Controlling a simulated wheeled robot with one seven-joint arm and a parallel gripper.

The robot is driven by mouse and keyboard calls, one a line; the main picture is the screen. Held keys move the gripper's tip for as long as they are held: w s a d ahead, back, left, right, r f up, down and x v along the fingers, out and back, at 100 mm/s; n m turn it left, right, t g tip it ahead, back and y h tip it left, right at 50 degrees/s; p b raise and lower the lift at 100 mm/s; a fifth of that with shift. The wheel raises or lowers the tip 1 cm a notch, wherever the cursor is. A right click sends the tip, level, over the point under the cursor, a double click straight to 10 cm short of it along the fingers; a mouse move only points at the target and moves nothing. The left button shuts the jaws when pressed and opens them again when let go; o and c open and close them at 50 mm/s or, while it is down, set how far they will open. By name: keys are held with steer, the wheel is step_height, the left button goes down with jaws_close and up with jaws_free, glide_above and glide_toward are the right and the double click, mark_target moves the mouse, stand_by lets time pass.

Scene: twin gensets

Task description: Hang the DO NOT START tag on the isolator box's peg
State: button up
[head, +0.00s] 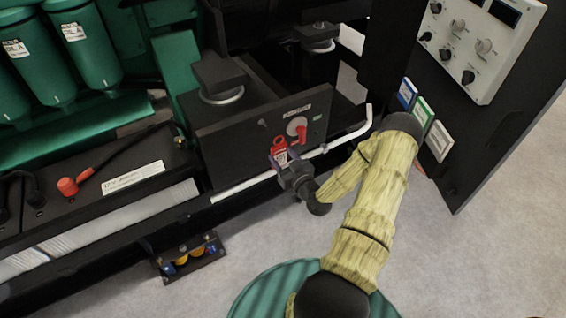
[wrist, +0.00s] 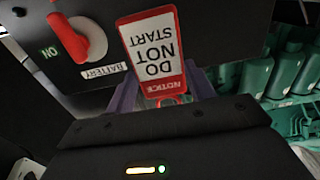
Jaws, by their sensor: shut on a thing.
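The DO NOT START tag (head: 280,146) is red and white. In the wrist view the tag (wrist: 153,48) shows upside down, its NOTICE end toward my gripper. My gripper (head: 284,161) is shut on that end, its purple fingers (wrist: 165,95) on either side. The isolator box is the dark box (head: 240,138) with a red rotary handle (head: 297,128) on a white plate. In the wrist view the handle (wrist: 78,38) is beside the tag, near the labels BATTERY and ON. The tag is in front of the box's face; I cannot tell whether they touch. I cannot make out the peg.
A white pipe (head: 345,140) runs just below the box, close to my gripper. A black battery with a red terminal cap (head: 68,186) is at left. Green cylinders (head: 92,45) stand behind it. A control panel (head: 478,45) is at upper right. Open floor (head: 480,260) lies at lower right.

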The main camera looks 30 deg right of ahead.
steer(key=shift+w, duration=0.2)
steer(key=shift+w+a+f+b, duration=0.1)
steer(key=shift+w+f+b, duration=0.3)
steer(key=shift+w, duration=1.2)
steer(key=shift+w+f+b, duration=0.15)
steer(key=shift+w+b, duration=0.5)
steer(key=shift+w, duration=0.9)
steer(key=shift+w+a+f+b, duration=0.1)
steer(key=shift+w+f+b, duration=0.3)
steer(key=shift+w, duration=1.2)
steer(key=shift+r, duration=0.1)
steer(key=o, duration=1)
steer(key=shift+o, duration=0.2)
steer(key=shift+s, duration=0.15)
